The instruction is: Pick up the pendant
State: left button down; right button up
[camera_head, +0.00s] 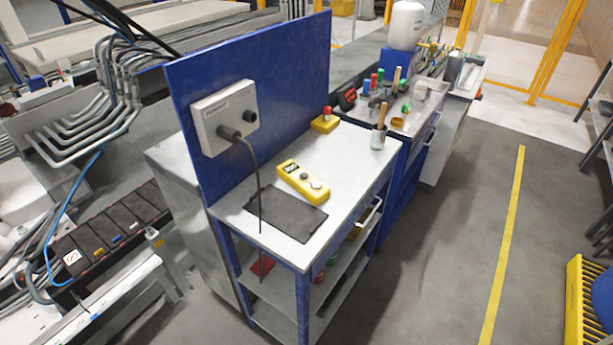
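The pendant (303,182) is a yellow handheld box with a dark label and round buttons. It lies flat on the pale top of a blue-framed workbench (343,161), just behind a dark grey mat (284,213). Its near right end is close to the mat; I cannot tell if they touch. Neither of my grippers shows in the head view.
A grey control box (224,117) on the blue back panel (290,72) has a dark cable hanging down past the bench's left edge. A small yellow box with a red button (325,121) and a brush-like tool (379,127) stand farther back.

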aim_at(290, 171)
jog(key=k, duration=0.5)
jog(key=z, duration=1.25)
jog(key=i, duration=4)
jog(key=u, duration=3.75)
jog(key=i, duration=0.45)
jog(key=z, duration=0.05)
